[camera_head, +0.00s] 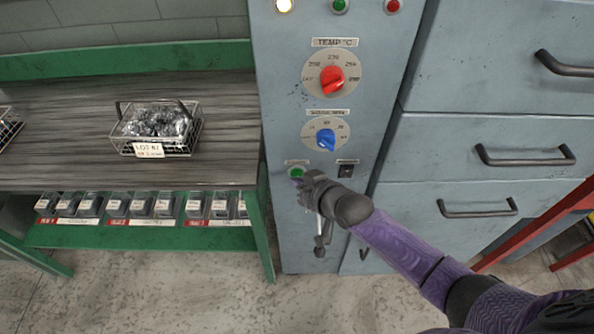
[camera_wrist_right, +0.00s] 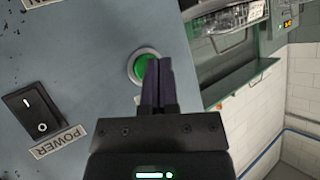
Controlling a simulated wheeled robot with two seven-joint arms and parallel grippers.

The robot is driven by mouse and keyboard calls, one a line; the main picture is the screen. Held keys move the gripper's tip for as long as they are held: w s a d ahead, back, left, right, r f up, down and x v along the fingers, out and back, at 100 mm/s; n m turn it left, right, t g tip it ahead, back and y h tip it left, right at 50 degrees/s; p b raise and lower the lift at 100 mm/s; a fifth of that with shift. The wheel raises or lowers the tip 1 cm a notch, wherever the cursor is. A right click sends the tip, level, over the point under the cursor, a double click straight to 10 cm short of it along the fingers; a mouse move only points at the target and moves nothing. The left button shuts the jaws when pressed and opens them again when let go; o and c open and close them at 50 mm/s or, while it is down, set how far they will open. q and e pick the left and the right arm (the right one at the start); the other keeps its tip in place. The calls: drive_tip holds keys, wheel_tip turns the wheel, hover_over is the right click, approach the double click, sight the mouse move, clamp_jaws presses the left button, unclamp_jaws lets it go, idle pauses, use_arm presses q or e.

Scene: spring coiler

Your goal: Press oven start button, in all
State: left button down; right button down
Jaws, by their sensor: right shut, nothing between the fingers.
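The green start button (camera_head: 297,171) sits low on the grey-blue oven panel, under the blue knob (camera_head: 326,139). It also shows in the right wrist view, a green button (camera_wrist_right: 140,66) in a pale ring. My right gripper (camera_head: 299,182) is shut and empty, with its fingertips at the button's lower edge. In the wrist view its dark fingers (camera_wrist_right: 158,70) cover the right part of the button. I cannot tell whether they touch it. My left gripper is not in view.
A black power switch (camera_head: 346,170) is right of the button. The red temperature knob (camera_head: 332,79) and several lamps are higher up. A green bench (camera_head: 60,185) with a wire basket (camera_head: 157,128) stands left; drawers with handles (camera_head: 538,155) are right.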

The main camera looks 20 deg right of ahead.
drive_tip(key=shift+s+a, duration=0.15)
drive_tip(key=shift+s, duration=0.25)
drive_tip(key=s+p, duration=0.2)
drive_tip(key=s+a+p, duration=0.1)
drive_tip(key=s+p, duration=0.1)
drive_tip(key=shift+s+a, duration=0.15)
drive_tip(key=shift+s, duration=0.25)
idle(0.5)
